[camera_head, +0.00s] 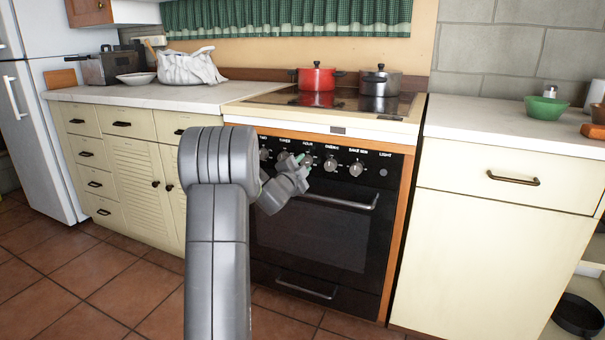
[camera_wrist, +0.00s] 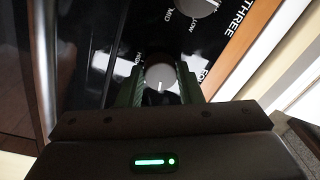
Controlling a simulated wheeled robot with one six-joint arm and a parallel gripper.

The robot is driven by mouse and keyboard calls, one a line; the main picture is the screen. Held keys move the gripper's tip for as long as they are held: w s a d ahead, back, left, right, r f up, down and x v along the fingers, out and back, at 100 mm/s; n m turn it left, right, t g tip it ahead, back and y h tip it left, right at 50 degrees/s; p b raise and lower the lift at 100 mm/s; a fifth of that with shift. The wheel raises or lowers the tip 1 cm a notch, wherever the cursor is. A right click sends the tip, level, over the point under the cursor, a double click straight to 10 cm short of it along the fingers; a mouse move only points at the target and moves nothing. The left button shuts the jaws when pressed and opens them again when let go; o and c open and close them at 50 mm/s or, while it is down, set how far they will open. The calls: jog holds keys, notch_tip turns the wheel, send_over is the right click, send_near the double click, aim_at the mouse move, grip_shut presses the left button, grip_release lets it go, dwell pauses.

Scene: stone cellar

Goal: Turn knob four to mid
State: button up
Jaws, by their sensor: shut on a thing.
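Knob four (camera_wrist: 160,76) is a round grey knob on the black oven front, with part of its FOUR label beside it in the wrist view. My gripper (camera_wrist: 160,84) is shut on this knob, with one dark green finger on each side. The knob's white mark points toward the gripper body, down in the wrist view. Part of a HIGH label shows at the knob's upper left; other markings are hidden by the fingers. In the head view, my gripper (camera_head: 299,162) is at the knob row and largely covers knob four.
Knob three (camera_wrist: 199,7), with LOW and MID labels, is close by in the wrist view. The oven handle (camera_head: 340,200) runs just below the knobs. A red pot (camera_head: 316,79) and a dark pot (camera_head: 380,82) stand on the hob. The tiled floor before the oven looks clear.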

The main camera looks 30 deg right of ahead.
jog(key=m+b, duration=0.1)
jog(key=m, duration=0.4)
jog(key=shift+b, duration=0.35)
jog(key=shift+m, duration=2.1)
jog(key=o, duration=1)
jog(key=shift+c, duration=0.2)
jog(key=shift+r, duration=0.1)
